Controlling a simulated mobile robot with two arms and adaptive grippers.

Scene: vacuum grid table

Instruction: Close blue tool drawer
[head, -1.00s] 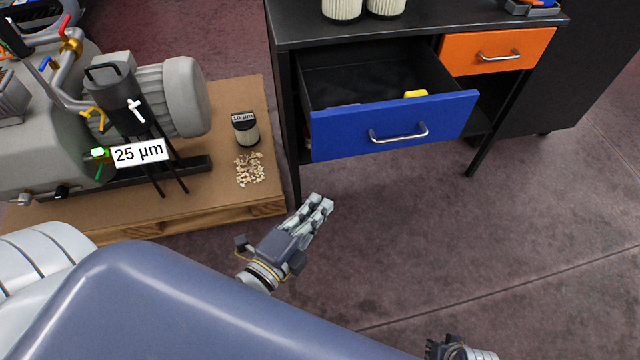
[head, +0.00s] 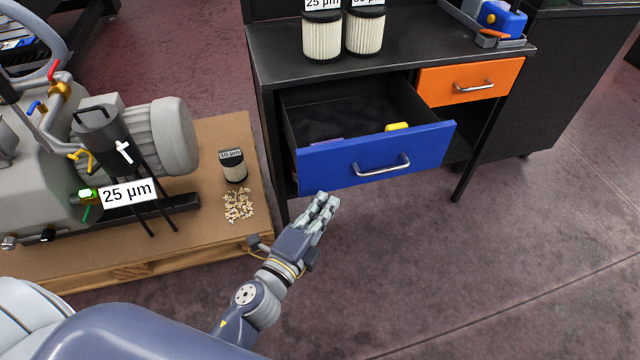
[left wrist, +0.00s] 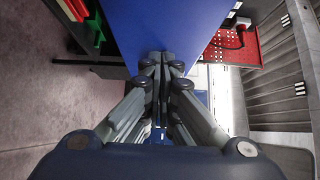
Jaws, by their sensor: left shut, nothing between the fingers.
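The blue tool drawer (head: 376,157) stands pulled out from a black workbench, with a silver bar handle (head: 382,167) on its front. A yellow item (head: 397,127) lies inside it; the rest of its inside is dark. My left gripper (head: 328,200) is shut and empty, just in front of and below the left part of the drawer front. In the left wrist view the closed fingers (left wrist: 164,62) point at the blue drawer front (left wrist: 165,22), which is close; I cannot tell whether they touch. My right gripper is not in view.
An orange drawer (head: 470,80) beside the blue one is closed. Filters (head: 322,38) stand on the bench top (head: 420,48). A grey pump (head: 150,130) sits on a wooden pallet (head: 225,130) at left, with a small filter (head: 233,165) and crumbs. Floor at right is clear.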

